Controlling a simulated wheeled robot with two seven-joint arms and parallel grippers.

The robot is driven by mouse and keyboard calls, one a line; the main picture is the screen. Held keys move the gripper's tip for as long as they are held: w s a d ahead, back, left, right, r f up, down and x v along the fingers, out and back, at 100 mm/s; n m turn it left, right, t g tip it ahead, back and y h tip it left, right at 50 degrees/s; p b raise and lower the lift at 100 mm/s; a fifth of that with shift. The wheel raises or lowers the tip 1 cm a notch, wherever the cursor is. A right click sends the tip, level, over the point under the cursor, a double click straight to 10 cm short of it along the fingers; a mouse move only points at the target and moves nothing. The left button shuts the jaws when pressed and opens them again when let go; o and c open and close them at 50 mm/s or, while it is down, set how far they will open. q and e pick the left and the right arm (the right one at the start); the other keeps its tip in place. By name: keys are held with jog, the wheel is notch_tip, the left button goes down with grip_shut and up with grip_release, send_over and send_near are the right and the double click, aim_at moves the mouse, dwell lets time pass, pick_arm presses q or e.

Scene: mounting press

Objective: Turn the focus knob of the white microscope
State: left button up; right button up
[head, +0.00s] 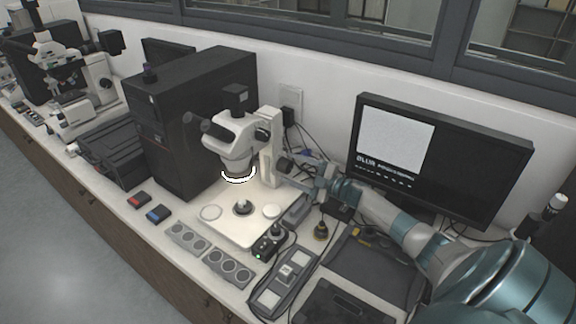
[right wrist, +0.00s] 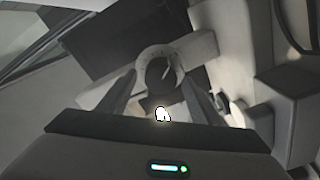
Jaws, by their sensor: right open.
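The white microscope (head: 232,139) stands on its pale base plate, with a lit ring under its head. Its dark focus knob (head: 284,164) is on the right side of the white column. My right gripper (head: 294,180) reaches in from the right, with its tips close to the knob. In the right wrist view the round knob (right wrist: 158,71), with a pale ring around it, lies between the tips of the open fingers (right wrist: 160,88). I cannot tell whether either finger touches it. My left gripper is not in view.
A black computer tower (head: 190,115) stands left of the microscope, and a monitor (head: 440,160) stands at the back right. A small joystick box (head: 270,243) and a grey control panel (head: 283,283) lie in front. Cables run behind the column.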

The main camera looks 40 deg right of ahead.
jog(key=shift+x, duration=0.95)
jog(key=c, duration=1.1)
